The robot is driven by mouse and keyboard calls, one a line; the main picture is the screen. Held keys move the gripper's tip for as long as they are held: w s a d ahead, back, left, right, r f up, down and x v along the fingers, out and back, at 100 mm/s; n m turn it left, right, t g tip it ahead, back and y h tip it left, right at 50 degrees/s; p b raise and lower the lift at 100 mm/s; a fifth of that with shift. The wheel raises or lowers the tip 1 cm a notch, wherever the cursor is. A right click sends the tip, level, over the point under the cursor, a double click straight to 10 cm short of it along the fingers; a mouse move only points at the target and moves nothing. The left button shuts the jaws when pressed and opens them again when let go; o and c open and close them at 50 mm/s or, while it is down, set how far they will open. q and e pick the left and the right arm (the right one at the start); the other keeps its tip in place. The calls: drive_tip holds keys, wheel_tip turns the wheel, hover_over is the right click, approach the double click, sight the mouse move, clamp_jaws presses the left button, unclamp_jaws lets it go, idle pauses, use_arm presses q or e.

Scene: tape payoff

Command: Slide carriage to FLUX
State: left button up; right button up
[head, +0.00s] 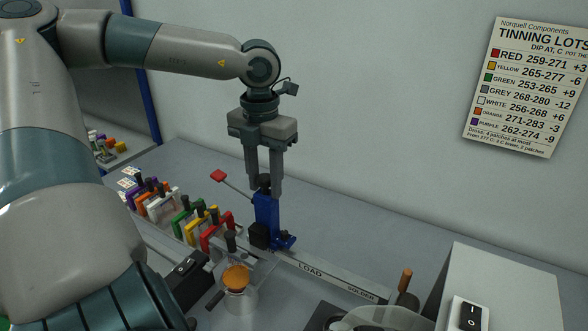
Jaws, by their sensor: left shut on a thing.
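The blue carriage (267,212) stands upright on the long grey rail (335,280), left of the printed word LOAD. Its dark knob (264,181) is between the fingers of my left gripper (265,188), which points straight down and is shut on it. A thin rod with a red tip (218,176) slants up to the left beside the carriage. The rail reads LOAD and, further right, SOLDER. I see no FLUX label; part of the rail is hidden behind the carriage and nearby items. My right gripper is not in view.
A glass pot with amber contents (236,277) stands in front of the rail. Several coloured frames (187,216) stand in a row at left. A black switch box (187,277) is near the front. A grey box (500,285) stands at right. The bench behind the rail is clear.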

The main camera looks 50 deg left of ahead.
use_arm(q)
drive_tip(key=o, duration=0.7)
drive_tip(key=shift+r+p, duration=1.4)
drive_tip(key=shift+r, duration=2.1)
